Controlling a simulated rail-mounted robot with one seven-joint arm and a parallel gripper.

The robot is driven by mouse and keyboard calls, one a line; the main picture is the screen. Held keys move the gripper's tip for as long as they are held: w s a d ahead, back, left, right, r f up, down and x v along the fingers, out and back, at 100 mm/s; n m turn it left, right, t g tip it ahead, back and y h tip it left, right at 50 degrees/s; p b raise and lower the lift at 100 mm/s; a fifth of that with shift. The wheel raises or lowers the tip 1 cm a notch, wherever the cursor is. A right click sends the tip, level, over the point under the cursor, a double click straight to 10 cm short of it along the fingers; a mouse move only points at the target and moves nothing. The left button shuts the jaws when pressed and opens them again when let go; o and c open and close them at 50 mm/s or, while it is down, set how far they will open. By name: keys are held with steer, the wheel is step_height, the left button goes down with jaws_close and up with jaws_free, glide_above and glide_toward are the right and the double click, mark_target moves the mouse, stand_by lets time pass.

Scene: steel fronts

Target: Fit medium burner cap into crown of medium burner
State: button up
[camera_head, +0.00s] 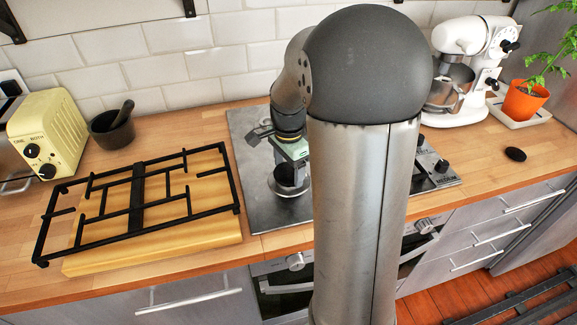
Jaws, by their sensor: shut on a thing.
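My gripper (291,160) points down over the left part of the steel hob (265,212), left of my column. It is shut on a dark piece, which I take to be the medium burner cap (290,174). The cap is small and partly covered by the gripper. Right below it is a burner with a grey, ring-like crown (289,189). I cannot tell whether the cap touches the crown or is just above it, nor whether it is level. My column and arm hide the middle of the hob.
A black pan grate (137,208) lies on a wooden board (215,228) at left. A yellow toaster (48,137) and dark mortar (112,133) stand behind. At right are hob knobs (441,166), a black oval piece (515,154), a white mixer (470,70) and a potted plant (524,101).

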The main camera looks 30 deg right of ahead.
steer(key=shift+f, duration=0.45)
steer(key=o, duration=1.1)
steer(key=shift+r, duration=0.15)
